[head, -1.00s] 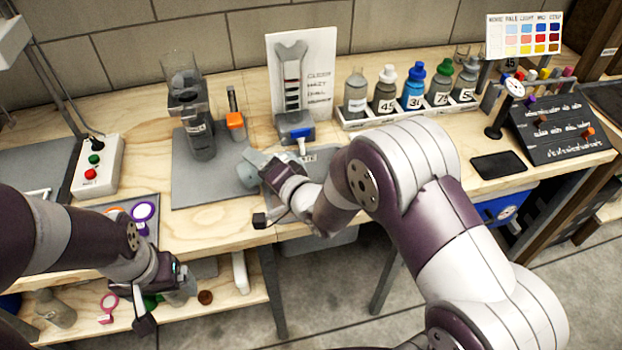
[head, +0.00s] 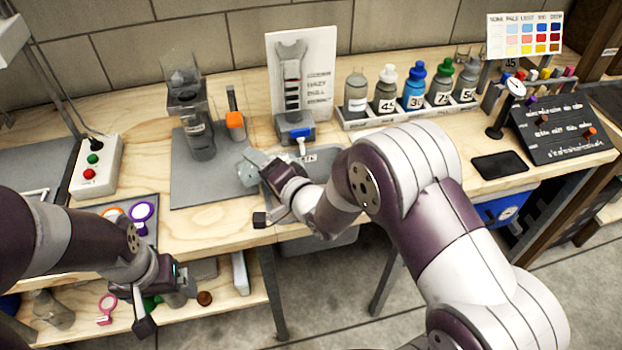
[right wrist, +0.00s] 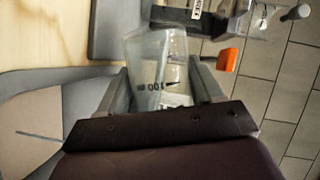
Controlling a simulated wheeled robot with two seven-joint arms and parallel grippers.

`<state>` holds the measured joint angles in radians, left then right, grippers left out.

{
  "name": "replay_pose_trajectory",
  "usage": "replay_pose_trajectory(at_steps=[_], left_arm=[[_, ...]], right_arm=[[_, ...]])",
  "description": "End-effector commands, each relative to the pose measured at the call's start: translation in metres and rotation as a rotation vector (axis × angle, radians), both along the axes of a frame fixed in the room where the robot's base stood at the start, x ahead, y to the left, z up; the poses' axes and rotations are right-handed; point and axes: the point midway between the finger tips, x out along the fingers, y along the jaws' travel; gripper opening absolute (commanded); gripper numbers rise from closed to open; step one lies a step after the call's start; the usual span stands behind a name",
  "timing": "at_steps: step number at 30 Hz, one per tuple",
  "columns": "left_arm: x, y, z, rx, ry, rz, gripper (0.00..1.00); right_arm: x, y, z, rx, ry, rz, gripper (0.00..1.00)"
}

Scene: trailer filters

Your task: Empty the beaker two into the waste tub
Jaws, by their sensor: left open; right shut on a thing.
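A clear beaker (head: 256,166) with dark markings is held tipped over the grey mat near the bench's front. It also shows in the right wrist view (right wrist: 150,62), between both fingers, with "100" readable on it. My right gripper (right wrist: 163,88) is shut on this beaker. Whether it is beaker two, and what is in it, I cannot tell. A grey tub (head: 335,250), likely the waste tub, is below the bench's front edge, partly hidden by my right arm. My left gripper (head: 183,292) is open and empty in front of the lower shelf.
A tall clear vessel on a stand (head: 200,140) and an orange-clamped piece (head: 235,120) stand behind the beaker. A blue-and-grey device (head: 296,128) stands before the white chart (head: 302,70). Numbered bottles (head: 413,88) fill a rack to the right. A switch box (head: 97,166) stands left.

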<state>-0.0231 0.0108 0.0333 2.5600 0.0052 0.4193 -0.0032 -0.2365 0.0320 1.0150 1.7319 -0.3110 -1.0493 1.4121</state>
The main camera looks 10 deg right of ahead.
Motion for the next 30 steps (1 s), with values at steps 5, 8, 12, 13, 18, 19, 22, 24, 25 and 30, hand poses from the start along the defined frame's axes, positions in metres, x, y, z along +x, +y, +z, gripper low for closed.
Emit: replay_pose_trajectory(at_steps=[5, 8, 12, 13, 18, 19, 22, 24, 25, 30], left_arm=[[-0.0001, 0.0000, -0.0010, 0.000, 0.000, 0.000, 0.91], [0.0000, 0.0000, -0.0014, 0.000, 0.000, 0.000, 0.91], [0.0000, 0.0000, -0.0020, 0.000, 0.000, 0.000, 0.91], [0.0000, 0.0000, -0.0022, 0.000, 0.000, 0.000, 0.91], [0.0000, 0.0000, -0.0029, 0.000, 0.000, 0.000, 0.91], [0.0000, 0.0000, -0.0031, 0.000, 0.000, 0.000, 0.91], [0.0000, 0.0000, -0.0035, 0.000, 0.000, 0.000, 0.91], [-0.0001, 0.0000, -0.0037, 0.000, 0.000, 0.000, 0.91], [0.0000, 0.0000, -0.0039, 0.000, 0.000, 0.000, 0.91], [0.0000, 0.0000, -0.0046, 0.000, 0.000, 0.000, 0.91]], right_arm=[[0.0005, -0.0015, 0.0001, 0.013, -0.001, -0.001, 0.23], [0.0006, -0.0025, -0.0001, 0.021, -0.001, -0.001, 0.23], [0.0008, -0.0038, -0.0003, 0.032, 0.000, -0.002, 0.23], [0.0008, -0.0041, -0.0004, 0.034, 0.000, -0.001, 0.23], [0.0008, -0.0054, -0.0009, 0.046, 0.002, 0.000, 0.23], [0.0008, -0.0057, -0.0010, 0.050, 0.003, -0.001, 0.23], [0.0008, -0.0064, -0.0012, 0.058, 0.003, 0.000, 0.23], [0.0008, -0.0070, -0.0012, 0.063, 0.004, 0.000, 0.23], [0.0008, -0.0072, -0.0012, 0.065, 0.004, 0.000, 0.23], [0.0009, -0.0086, -0.0014, 0.078, 0.004, -0.001, 0.23]])
